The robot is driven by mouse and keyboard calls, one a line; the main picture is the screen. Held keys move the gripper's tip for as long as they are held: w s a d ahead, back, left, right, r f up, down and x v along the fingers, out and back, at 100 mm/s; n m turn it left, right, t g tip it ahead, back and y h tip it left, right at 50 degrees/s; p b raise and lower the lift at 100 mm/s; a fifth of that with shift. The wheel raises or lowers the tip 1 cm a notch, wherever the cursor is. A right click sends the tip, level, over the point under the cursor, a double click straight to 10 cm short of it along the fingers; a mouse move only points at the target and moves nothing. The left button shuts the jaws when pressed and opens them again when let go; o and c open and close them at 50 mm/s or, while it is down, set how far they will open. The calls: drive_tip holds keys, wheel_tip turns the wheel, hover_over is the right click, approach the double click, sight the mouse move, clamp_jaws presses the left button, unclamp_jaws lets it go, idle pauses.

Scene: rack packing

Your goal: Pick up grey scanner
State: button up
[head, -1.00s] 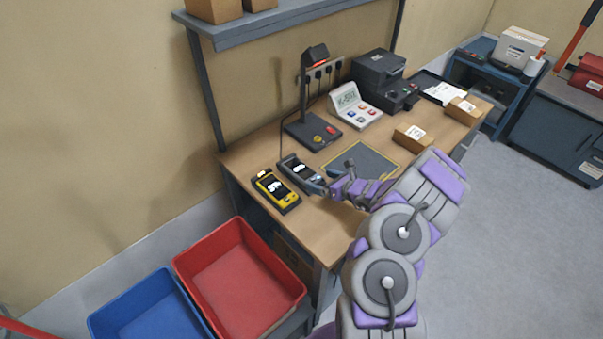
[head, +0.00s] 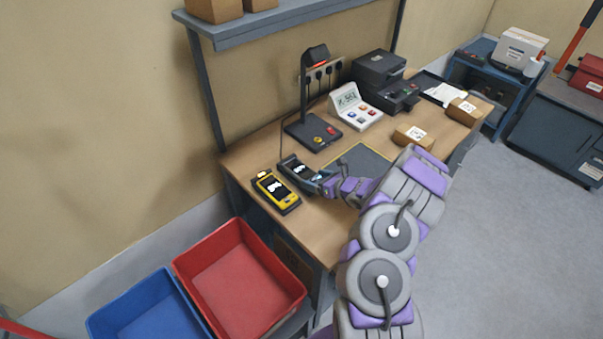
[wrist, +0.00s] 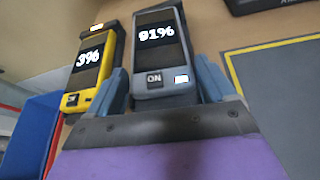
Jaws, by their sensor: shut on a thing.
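The grey scanner (head: 299,171) lies on the wooden desk near its left end. In the wrist view the yellow scanner (wrist: 90,68) reads 3%.
A dark mat with a yellow border (head: 362,163) lies right of the scanner. A lamp stand (head: 312,132) and a white display unit (head: 354,106) stand behind. A red bin (head: 240,275) and a blue bin (head: 150,310) sit left, below the desk.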

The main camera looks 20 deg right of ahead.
drive_tip(key=c, duration=0.3)
